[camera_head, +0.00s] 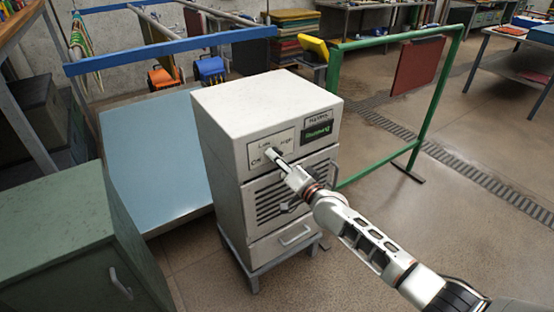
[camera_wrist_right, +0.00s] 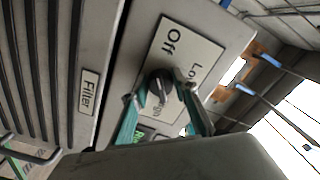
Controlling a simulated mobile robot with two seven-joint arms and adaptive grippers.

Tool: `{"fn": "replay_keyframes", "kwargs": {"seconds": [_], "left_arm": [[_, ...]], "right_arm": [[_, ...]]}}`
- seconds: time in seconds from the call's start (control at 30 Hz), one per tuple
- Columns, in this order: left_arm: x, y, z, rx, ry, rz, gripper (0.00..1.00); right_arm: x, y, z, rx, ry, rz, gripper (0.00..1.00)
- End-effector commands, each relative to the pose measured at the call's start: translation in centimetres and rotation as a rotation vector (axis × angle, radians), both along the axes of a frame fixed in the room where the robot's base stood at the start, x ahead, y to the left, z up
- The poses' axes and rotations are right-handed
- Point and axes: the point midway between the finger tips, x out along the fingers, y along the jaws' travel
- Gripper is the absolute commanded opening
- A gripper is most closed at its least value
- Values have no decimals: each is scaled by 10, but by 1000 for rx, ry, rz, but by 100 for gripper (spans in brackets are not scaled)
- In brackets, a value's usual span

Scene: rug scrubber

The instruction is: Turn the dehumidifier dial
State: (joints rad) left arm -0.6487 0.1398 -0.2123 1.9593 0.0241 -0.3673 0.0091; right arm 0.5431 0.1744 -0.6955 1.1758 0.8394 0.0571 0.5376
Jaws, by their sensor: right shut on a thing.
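The dehumidifier (camera_head: 265,110) is a light grey box on a low stand, in the middle of the head view. Its dial plate, marked Off, Low and High, is on the upper front. The dark round dial (camera_wrist_right: 161,88) with a pale pointer shows in the right wrist view, on the labelled plate (camera_wrist_right: 183,50). My right gripper (camera_head: 276,155) reaches the dial from the lower right. In the wrist view its two teal-lined fingers (camera_wrist_right: 160,106) stand on either side of the dial, shut on it. The dial is mostly hidden by the gripper in the head view. My left gripper is not in view.
A green cabinet (camera_head: 60,235) stands at the left front, beside a blue platform (camera_head: 155,160). A green frame (camera_head: 337,110) with a hanging red panel (camera_head: 417,66) stands to the right. The floor at the right front is clear.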

Motion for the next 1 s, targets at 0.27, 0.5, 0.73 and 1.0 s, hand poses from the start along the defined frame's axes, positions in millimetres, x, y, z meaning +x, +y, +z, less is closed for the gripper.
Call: {"fn": "replay_keyframes", "kwargs": {"seconds": [0.27, 0.5, 0.73, 1.0], "left_arm": [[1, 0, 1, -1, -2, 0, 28], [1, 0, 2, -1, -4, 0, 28], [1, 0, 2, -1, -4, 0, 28], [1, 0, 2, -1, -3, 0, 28]], "right_arm": [[0, 0, 1, 85, 49, 0, 7], [0, 0, 1, 104, 60, 0, 7], [0, 1, 1, 106, 60, 1, 7], [0, 1, 1, 104, 59, 1, 44]]}}
